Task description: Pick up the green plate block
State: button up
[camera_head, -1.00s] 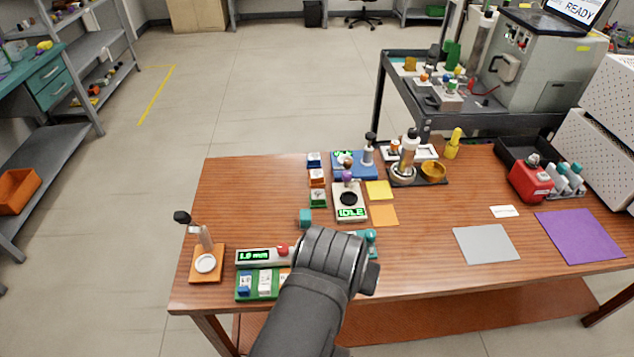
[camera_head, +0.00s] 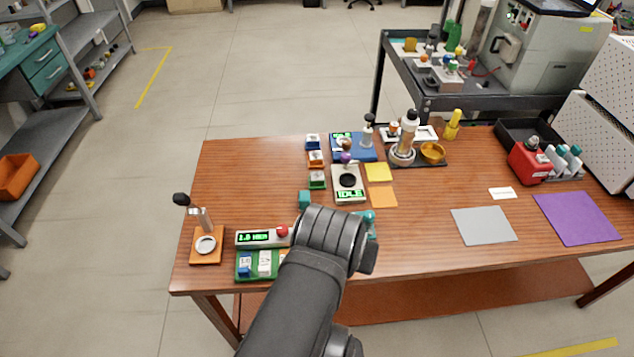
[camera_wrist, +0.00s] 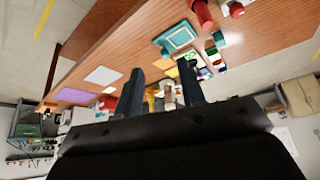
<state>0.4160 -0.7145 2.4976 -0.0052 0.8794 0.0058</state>
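A small green block with a white top (camera_head: 317,180) sits on the wooden table, at the near end of a short column below an orange block (camera_head: 315,159) and a blue block (camera_head: 312,142). My arm reaches over the near edge of the table, and its wrist hides my fingers in the head view. In the wrist view my gripper (camera_wrist: 160,84) has its two dark fingers apart with nothing held between them. The green block is beyond my wrist in the head view, apart from it.
A teal block (camera_head: 305,199) stands between my wrist and the column. A scale (camera_head: 348,184) is right of the green block. A green tray (camera_head: 243,275) with labelled blocks and a display box (camera_head: 250,238) lie left of my wrist.

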jog(key=o, duration=0.6)
jog(key=shift+o, duration=0.2)
